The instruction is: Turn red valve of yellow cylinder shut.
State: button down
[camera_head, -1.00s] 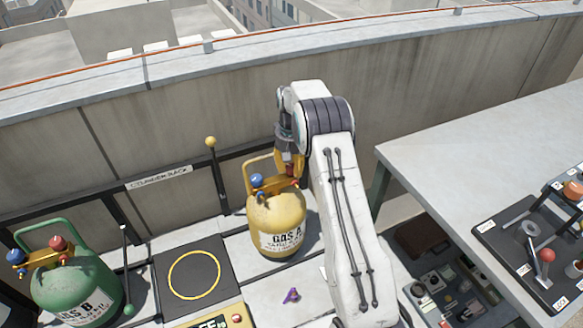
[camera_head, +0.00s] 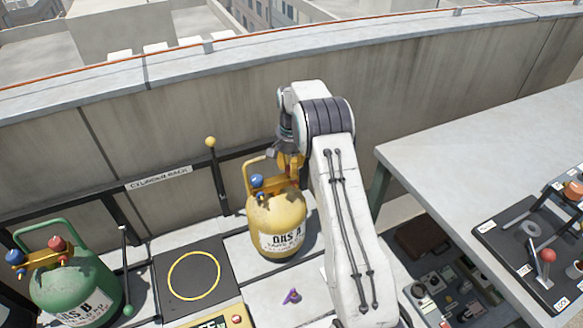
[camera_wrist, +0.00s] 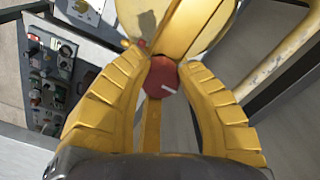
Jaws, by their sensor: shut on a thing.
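The yellow cylinder (camera_head: 276,222), lettered as a gas bottle, stands upright below my arm. Its blue valve (camera_head: 257,181) shows on the left of its top. Its red valve (camera_wrist: 162,80) shows in the wrist view as a red knob with a white mark, between the two yellow fingers. My gripper (camera_wrist: 163,76) is shut on the red valve, with a finger on either side. In the head view my gripper (camera_head: 291,165) is over the right of the cylinder's top, and the red valve is hidden there.
A green cylinder (camera_head: 75,290) with blue and red valves stands at the left. A black pad with a yellow ring (camera_head: 194,276) lies between the cylinders. A grey table (camera_head: 470,150) stands at the right. A concrete parapet runs behind.

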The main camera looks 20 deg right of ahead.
dwell(0.3)
jog(key=c, duration=0.8)
grip_release()
jog(key=shift+c, duration=0.2)
jog(key=shift+w, duration=0.1)
notch_tip(320, 180, up, 12)
